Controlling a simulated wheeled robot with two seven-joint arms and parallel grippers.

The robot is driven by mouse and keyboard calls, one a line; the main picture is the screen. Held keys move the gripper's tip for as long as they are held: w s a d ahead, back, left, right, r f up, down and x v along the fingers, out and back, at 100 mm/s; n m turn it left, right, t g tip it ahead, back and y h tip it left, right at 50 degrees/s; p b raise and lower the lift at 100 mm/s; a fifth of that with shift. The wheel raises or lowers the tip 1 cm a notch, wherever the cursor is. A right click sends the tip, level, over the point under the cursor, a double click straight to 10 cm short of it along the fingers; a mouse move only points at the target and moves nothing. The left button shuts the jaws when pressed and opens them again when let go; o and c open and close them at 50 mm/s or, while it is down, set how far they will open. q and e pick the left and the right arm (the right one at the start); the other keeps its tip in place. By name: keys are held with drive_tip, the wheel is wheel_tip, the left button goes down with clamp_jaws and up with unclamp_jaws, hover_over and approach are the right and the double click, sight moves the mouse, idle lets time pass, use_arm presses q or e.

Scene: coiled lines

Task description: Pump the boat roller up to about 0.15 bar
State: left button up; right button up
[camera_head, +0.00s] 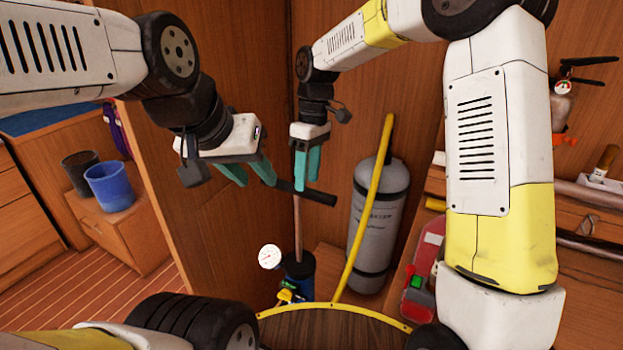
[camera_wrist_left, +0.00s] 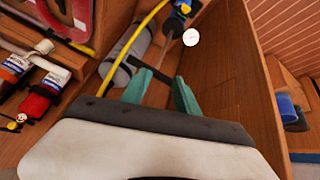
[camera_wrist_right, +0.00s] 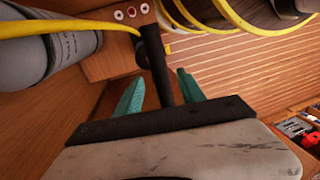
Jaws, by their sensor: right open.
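The hand pump (camera_head: 300,268) stands upright on the floor, with a blue-black body and a pale rod. Its black crossbar handle (camera_head: 322,197) is raised at the top of the rod. A round white gauge (camera_head: 270,257) sits beside the pump; its reading is too small to tell. A grey printed cylinder with dark bands (camera_head: 378,215), which looks like the boat roller, leans in the corner. My right gripper (camera_head: 307,188) is open at the handle, which shows between its fingers in the right wrist view (camera_wrist_right: 158,62).
A yellow hose (camera_head: 368,215) rises in front of the grey cylinder. A yellow-edged wooden surface (camera_head: 330,328) lies in front. A red case (camera_head: 420,275) stands at right. Blue and dark buckets (camera_head: 109,187) sit on a cabinet at left. Wooden panels close in behind the pump.

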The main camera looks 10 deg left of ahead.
drive_tip(key=r, duration=0.3)
drive_tip(key=shift+w+d+r, duration=0.1)
drive_tip(key=shift+w, duration=0.2)
